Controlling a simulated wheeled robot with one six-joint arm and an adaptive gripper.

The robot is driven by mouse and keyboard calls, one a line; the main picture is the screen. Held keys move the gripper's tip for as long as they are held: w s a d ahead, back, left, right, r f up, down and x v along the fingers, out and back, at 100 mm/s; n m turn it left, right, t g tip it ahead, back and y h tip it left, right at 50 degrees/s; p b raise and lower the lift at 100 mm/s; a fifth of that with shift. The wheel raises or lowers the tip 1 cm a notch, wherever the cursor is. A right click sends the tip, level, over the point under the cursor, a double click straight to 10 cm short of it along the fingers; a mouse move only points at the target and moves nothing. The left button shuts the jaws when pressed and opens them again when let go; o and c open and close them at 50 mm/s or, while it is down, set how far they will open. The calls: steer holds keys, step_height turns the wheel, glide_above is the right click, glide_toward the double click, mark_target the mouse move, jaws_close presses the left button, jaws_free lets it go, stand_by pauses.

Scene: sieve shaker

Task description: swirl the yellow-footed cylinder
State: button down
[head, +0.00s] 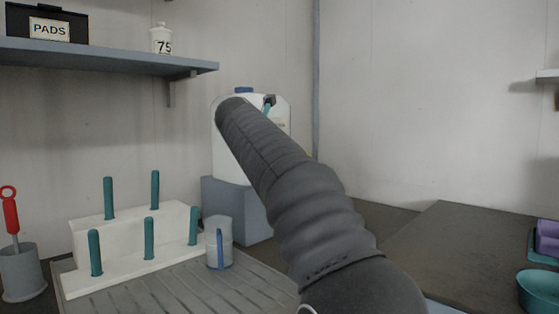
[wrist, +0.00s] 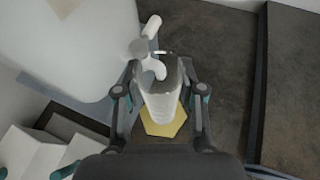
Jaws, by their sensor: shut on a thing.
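In the wrist view the pale cylinder (wrist: 162,108) stands between the fingers of my gripper (wrist: 161,84), with its yellow hexagonal foot (wrist: 164,128) showing below. My gripper is shut on the cylinder's body, one finger on each side. The cylinder's dark mouth faces the camera, with a white curved spout (wrist: 154,66) over or just in front of it. I cannot tell whether the foot touches the bench. In the head view my arm hides the cylinder and most of my gripper.
A big white container (head: 227,140) with a blue cap stands on a grey-blue block (head: 238,207). A white peg rack (head: 140,250) with teal pegs, a grey-blue cup (head: 218,240) and a pot (head: 20,275) stand to the left. A teal bowl (head: 538,290) lies far right; bench between is clear.

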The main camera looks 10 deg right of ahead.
steer(key=shift+r, duration=2.15)
